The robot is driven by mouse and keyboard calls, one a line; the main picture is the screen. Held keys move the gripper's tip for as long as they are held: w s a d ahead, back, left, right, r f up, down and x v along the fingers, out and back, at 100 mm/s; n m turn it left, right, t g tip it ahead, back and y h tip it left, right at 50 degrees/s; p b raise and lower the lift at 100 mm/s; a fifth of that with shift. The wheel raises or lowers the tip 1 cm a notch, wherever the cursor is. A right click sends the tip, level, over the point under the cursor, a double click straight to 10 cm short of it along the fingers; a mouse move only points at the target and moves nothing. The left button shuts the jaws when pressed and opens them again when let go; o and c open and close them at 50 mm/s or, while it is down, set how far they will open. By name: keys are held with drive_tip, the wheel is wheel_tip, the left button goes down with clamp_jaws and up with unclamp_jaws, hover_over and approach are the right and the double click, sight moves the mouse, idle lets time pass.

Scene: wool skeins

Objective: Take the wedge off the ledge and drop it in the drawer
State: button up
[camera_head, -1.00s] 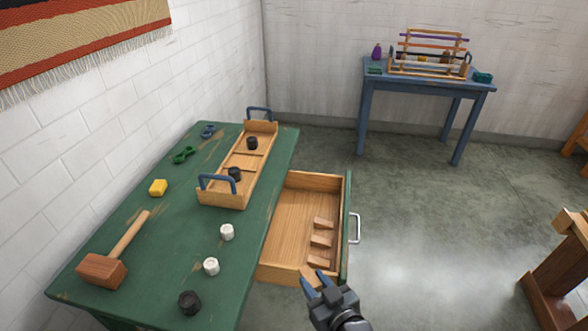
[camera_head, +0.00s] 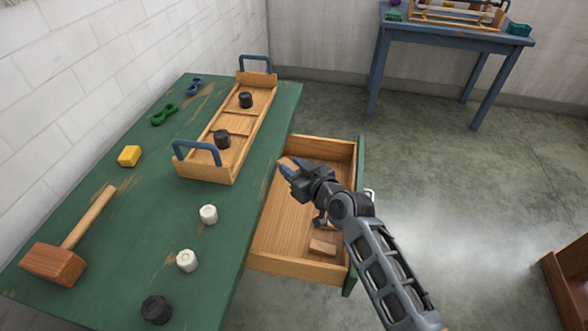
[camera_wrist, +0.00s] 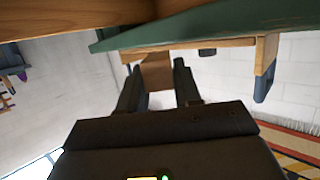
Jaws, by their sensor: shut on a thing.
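My gripper (camera_head: 287,168) is shut on a wooden wedge (camera_head: 289,162). It holds the wedge by the far left part of the open drawer (camera_head: 298,267), near the green table's edge. The wedge (camera_wrist: 157,70) also shows between the two fingers in the wrist view. I cannot tell whether it touches anything. The drawer is pulled out to the right of the table. Another wooden wedge (camera_head: 322,247) lies on the drawer floor at the near right; my arm hides part of the drawer behind it. I cannot pick out a ledge.
A blue table (camera_head: 455,33) stands at the back right. The drawer's left floor is clear.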

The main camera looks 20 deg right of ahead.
wheel_tip(320, 180, down, 5)
drive_tip(key=b, duration=0.3)
drive_tip(key=shift+r, duration=0.1)
drive_tip(key=o, duration=1.1)
drive_tip(key=v, duration=0.8)
drive_tip(key=shift+w, duration=0.1)
